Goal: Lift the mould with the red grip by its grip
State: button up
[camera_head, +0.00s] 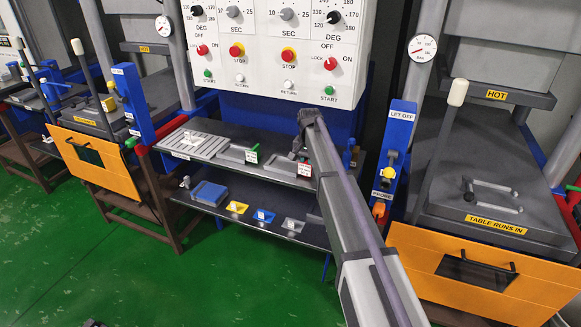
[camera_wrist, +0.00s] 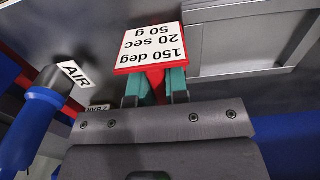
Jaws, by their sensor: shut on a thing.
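My gripper (camera_wrist: 155,88) has its teal fingers shut on the red grip (camera_wrist: 150,68) of a mould. A white tag on the grip reads 150 deg, 20 sec, 50 g. Part of the grey mould (camera_wrist: 245,45) fills the upper right of the wrist view. In the head view, the red-edged tag (camera_head: 305,169) shows at the right of the bench's upper shelf, and my arm hides much of the mould and gripper. I cannot tell whether the mould is clear of the shelf.
A mould with a green grip (camera_head: 251,157) lies to the left on the upper shelf (camera_head: 205,150). A blue tool (camera_wrist: 30,125) beside an AIR label is close to the left of my gripper. The lower shelf (camera_head: 265,212) holds coloured trays. Presses stand on both sides.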

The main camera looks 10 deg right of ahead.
grip_shut()
notch_tip(320, 180, up, 10)
jog(key=p, duration=1)
jog(key=shift+r, duration=0.15)
